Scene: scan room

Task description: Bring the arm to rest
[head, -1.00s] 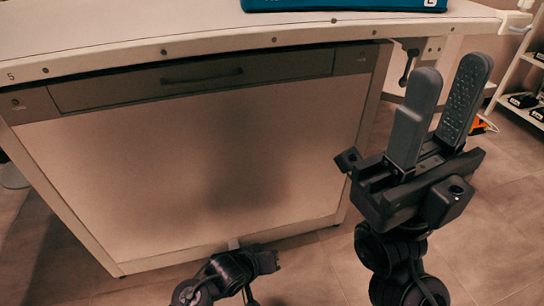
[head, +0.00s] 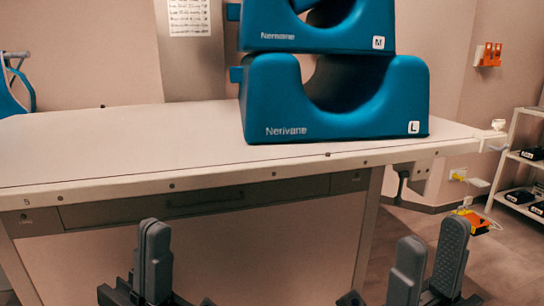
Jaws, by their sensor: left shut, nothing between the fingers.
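My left gripper (head: 155,228) is at the bottom left of the head view, in front of the table's drawer side. Its dark grey fingers point up and are shut together with nothing between them. My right gripper (head: 432,238) is at the bottom right, in front of the table's right end. Its two fingers point up with a gap between them, and it is empty. Both gripper bodies are cut off by the bottom edge. The arms behind them are out of view.
A white table (head: 100,143) with a drawer (head: 200,203) stands ahead. A blue cushion marked L (head: 350,125) lies on it, with a blue cushion marked M (head: 340,35) stacked on top. A shelf (head: 520,165) stands at the right. The tabletop's left part is clear.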

